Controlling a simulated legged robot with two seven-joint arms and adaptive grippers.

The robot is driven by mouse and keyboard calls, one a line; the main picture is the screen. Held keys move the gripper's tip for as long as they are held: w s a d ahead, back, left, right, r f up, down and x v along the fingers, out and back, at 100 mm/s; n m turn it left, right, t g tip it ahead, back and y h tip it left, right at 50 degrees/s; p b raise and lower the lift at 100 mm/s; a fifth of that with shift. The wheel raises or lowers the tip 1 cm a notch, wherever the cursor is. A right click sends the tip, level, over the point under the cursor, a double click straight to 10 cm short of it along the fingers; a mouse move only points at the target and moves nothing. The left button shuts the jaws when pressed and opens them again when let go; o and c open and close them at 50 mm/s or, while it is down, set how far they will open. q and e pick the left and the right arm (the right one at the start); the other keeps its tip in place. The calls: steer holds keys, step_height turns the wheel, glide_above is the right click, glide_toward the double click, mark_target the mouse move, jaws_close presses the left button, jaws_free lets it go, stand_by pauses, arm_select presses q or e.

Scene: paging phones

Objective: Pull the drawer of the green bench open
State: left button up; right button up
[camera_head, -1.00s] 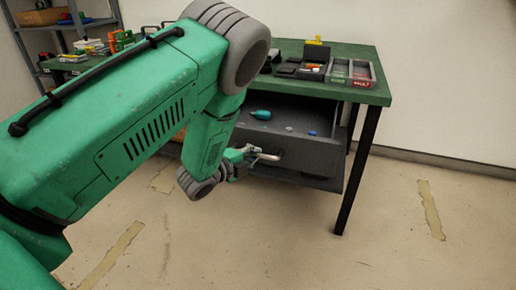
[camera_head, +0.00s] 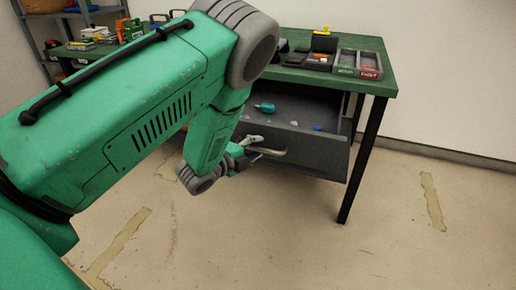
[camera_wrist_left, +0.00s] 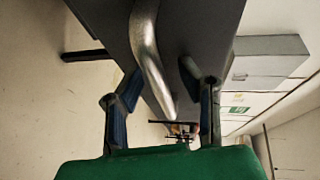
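The green bench (camera_head: 365,70) stands at centre right in the head view. Its dark grey drawer (camera_head: 325,155) is pulled out, with a teal bottle-like item (camera_head: 265,107) and small pieces inside. A pale metal handle (camera_head: 272,152) is on the drawer front; it also shows in the left wrist view (camera_wrist_left: 148,50). My left gripper (camera_head: 250,155) is at the handle's left part. In the wrist view its two fingers (camera_wrist_left: 165,100) are spread wide, with the handle bar running between them and space on both sides. My right gripper is in neither view.
The bench top holds a divided tray (camera_head: 358,66) and dark boxes. A bench leg (camera_head: 362,160) stands at the right. The floor right of the bench is clear.

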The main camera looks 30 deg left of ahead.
arm_select(q)
steer(key=shift+d, duration=0.15)
steer(key=shift+s+d, duration=0.1)
steer(key=shift+s, duration=0.05)
steer(key=v, duration=1.1)
steer(key=shift+s+a, duration=0.25)
